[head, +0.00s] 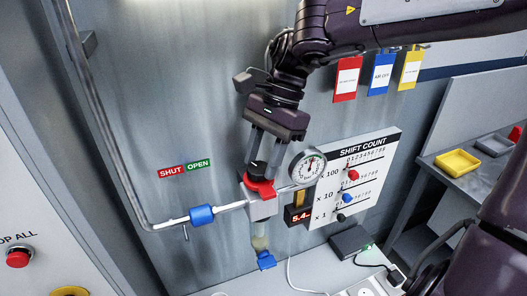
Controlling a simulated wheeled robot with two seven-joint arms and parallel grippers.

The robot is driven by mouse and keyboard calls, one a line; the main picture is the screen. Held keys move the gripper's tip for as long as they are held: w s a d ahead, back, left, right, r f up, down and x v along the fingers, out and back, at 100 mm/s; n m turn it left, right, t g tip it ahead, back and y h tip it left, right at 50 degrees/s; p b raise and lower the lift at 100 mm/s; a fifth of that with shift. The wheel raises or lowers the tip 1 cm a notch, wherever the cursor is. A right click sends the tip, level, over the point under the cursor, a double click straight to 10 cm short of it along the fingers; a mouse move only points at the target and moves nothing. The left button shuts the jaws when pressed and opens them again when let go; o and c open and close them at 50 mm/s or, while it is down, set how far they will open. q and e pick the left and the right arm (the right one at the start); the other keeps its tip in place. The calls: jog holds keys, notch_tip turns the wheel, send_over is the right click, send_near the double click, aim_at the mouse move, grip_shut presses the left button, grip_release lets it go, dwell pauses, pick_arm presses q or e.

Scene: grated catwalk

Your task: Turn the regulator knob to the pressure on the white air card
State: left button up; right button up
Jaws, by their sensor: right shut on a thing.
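The regulator (262,207) is a grey block on the pipe, with a red ring (262,187) on top and a dark knob (256,172) above it. My right gripper (262,163) points down from above, its two fingers shut on the knob. The fingers hide part of the knob. A round white gauge (308,167) stands just right of the regulator; its needle points roughly up, and its numbers are too small to read. A small display (299,215) below it shows red digits that look like 5.4. I cannot make out a white air card. My left gripper is not in view.
A blue fitting (202,215) sits on the pipe left of the regulator, below a SHUT/OPEN label (185,169). A white SHIFT COUNT board (375,150) stands close on the right. Red, blue and yellow tags (381,74) hang above. A yellow tray (457,162) sits far right.

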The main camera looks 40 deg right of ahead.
jog(key=shift+w+r+n+p, duration=0.1)
jog(key=shift+n+p, duration=0.25)
jog(key=shift+n, duration=0.25)
jog(key=shift+g, duration=0.3)
jog(key=o, duration=1)
jog(key=shift+c, duration=0.2)
